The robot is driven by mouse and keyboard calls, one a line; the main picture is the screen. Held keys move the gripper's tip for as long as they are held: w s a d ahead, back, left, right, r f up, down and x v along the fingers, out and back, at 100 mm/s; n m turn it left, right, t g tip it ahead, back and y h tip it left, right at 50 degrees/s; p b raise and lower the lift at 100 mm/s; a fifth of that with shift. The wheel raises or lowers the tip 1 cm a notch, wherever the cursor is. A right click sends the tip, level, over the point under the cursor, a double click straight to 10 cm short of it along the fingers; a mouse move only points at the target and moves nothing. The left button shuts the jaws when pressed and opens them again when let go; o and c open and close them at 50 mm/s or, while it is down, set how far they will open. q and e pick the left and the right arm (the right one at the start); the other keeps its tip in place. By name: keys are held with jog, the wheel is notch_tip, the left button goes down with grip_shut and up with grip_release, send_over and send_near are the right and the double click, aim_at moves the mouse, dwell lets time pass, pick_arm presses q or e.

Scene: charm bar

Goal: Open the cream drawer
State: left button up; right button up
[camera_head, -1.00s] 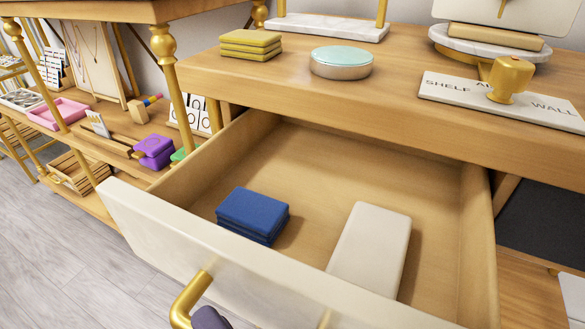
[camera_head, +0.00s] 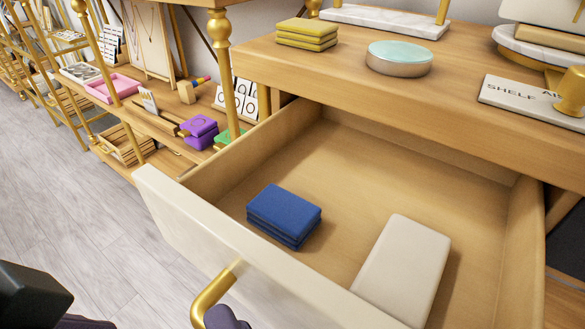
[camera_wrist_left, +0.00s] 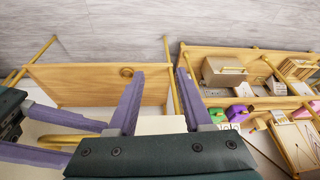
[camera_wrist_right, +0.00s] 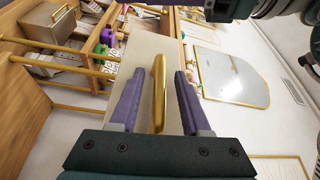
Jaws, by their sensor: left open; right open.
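The cream drawer (camera_head: 185,222) stands well out from the wooden table in the head view, its inside in plain sight. Its gold handle (camera_head: 207,298) is on the front face, partly cut off below. Part of my right gripper (camera_head: 226,318) shows beside the handle. In the right wrist view the open fingers of my right gripper (camera_wrist_right: 158,74) stand on either side of the handle (camera_wrist_right: 158,100), with gaps visible. My left gripper (camera_wrist_left: 160,74) is open and empty in its wrist view, above a wooden surface and the floor.
The drawer holds blue stacked boxes (camera_head: 285,215) and a cream box (camera_head: 404,265). The tabletop (camera_head: 300,65) above carries yellow boxes (camera_head: 306,33), a round tin (camera_head: 399,58) and a sign (camera_head: 520,95). Shelves with jewellery displays stand left. The floor (camera_head: 75,190) before them is clear.

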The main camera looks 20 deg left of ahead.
jog(key=v, duration=1)
jog(key=shift+p, duration=0.35)
